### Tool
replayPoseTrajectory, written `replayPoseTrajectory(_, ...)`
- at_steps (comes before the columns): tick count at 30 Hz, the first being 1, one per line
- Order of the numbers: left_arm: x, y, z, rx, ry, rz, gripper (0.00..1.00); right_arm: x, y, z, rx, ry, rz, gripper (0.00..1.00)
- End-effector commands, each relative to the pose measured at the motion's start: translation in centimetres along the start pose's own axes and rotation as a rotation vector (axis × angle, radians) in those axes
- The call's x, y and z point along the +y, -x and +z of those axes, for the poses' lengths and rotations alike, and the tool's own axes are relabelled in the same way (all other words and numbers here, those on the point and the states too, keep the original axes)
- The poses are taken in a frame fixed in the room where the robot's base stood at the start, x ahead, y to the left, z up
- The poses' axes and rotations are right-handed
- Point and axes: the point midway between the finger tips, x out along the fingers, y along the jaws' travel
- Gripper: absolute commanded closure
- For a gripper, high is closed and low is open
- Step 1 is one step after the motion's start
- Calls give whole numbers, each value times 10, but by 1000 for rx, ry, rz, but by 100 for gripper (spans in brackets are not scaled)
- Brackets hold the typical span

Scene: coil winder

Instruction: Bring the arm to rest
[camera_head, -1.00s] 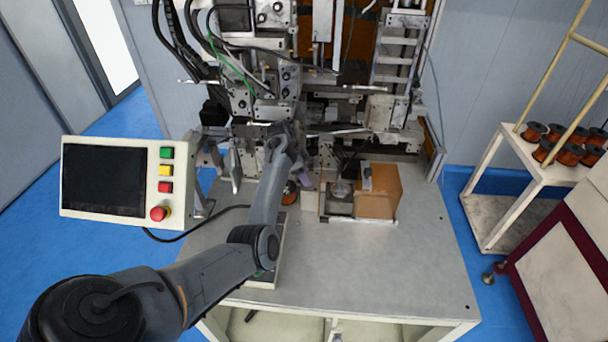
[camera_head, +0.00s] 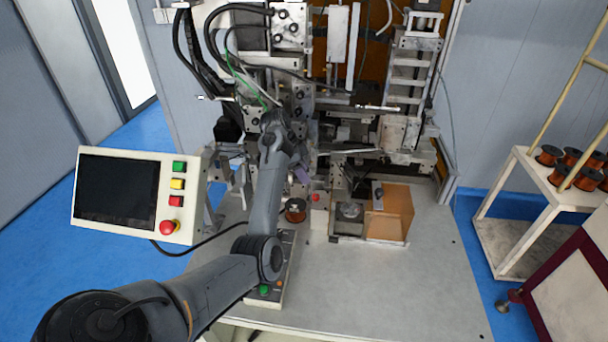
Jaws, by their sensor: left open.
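My left arm comes in from the lower left and reaches up to the coil winder (camera_head: 345,140). My left gripper (camera_head: 272,120) is at the front of the machine, near its spindle parts. It is open, though its fingertips are small and hard to make out against the metalwork. I see nothing held in it. My right gripper is not in view.
A control panel (camera_head: 118,190) with a screen and buttons stands left of my arm. A copper spool (camera_head: 295,211), a button box (camera_head: 270,290) and an orange box (camera_head: 390,215) are on the table (camera_head: 380,290). The table's right front is clear. A spool rack (camera_head: 540,180) stands right.

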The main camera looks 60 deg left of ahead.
Motion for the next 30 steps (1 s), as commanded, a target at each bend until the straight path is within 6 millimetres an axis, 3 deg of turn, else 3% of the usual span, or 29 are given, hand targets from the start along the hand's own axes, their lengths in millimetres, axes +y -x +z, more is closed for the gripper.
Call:
replayPoseTrajectory(11,4,-7,5,-37,11,-24,45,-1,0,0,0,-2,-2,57)
replayPoseTrajectory(17,32,-37,20,-177,45,-141,45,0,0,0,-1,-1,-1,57)
replayPoseTrajectory(20,62,-61,27,-249,54,-226,45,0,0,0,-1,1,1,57)
replayPoseTrajectory(23,106,-89,34,-292,45,-299,45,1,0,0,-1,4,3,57)
replayPoseTrajectory(26,162,-116,42,-297,32,-345,45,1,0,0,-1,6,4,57)
replayPoseTrajectory(30,255,-146,58,-260,22,-347,45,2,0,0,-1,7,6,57)
